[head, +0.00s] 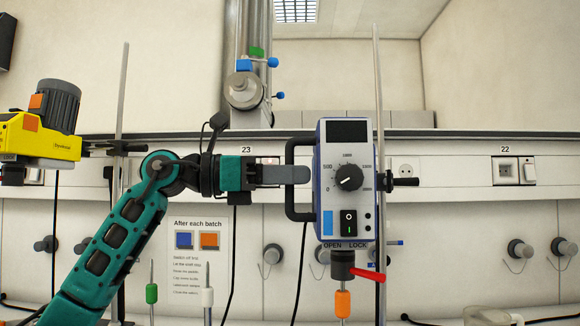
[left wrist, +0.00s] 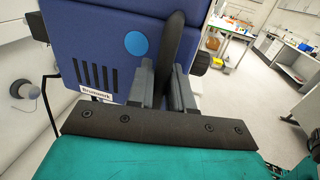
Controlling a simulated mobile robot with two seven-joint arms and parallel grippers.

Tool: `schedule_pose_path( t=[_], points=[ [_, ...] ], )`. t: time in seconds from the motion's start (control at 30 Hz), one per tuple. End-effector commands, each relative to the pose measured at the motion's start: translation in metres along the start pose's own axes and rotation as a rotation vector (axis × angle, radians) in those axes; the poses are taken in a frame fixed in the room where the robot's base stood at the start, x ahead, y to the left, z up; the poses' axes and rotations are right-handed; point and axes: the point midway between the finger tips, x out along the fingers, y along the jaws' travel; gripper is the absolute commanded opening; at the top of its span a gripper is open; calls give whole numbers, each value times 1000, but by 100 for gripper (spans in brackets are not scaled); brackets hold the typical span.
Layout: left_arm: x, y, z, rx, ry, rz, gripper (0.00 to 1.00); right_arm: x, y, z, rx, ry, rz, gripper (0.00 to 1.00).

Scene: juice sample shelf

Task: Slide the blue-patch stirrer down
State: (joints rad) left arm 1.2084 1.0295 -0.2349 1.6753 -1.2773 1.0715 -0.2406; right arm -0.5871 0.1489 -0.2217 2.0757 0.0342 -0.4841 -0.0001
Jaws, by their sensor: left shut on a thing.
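The blue-patch stirrer (head: 344,205) hangs upright in the middle of the head view, with a dial, a switch and a blue square patch (head: 327,222) on its grey front. It sits by a vertical rod (head: 378,90), with a black clamp knob (head: 405,182) at its right. My left gripper (head: 299,174) is shut on the black handle (head: 290,202) at the stirrer's left side. The left wrist view shows the fingers (left wrist: 166,88) on either side of the handle (left wrist: 172,42), beside the blue housing (left wrist: 105,45) with a round blue patch. My right gripper is not in view.
Under the stirrer are a chuck with a red lever (head: 368,275) and an orange-sleeved shaft (head: 342,303). A yellow stirrer (head: 42,135) with orange patches is at the left on another rod (head: 121,90). A sign (head: 200,250) hangs behind my arm.

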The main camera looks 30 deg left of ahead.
Motion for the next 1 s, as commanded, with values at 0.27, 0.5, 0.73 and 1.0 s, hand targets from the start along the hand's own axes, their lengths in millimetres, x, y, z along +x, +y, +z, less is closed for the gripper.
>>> schedule_pose_path(
  t=[0.27,0.5,0.73,1.0],
  points=[
    [0,0,-28,0,10,-2,0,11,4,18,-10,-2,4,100],
    [1,-1,-32,0,11,-3,0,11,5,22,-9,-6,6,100],
    [2,-1,-34,-1,14,-5,0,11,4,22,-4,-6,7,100],
    [1,0,-32,-1,10,-3,37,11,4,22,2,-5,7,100]
  ],
)
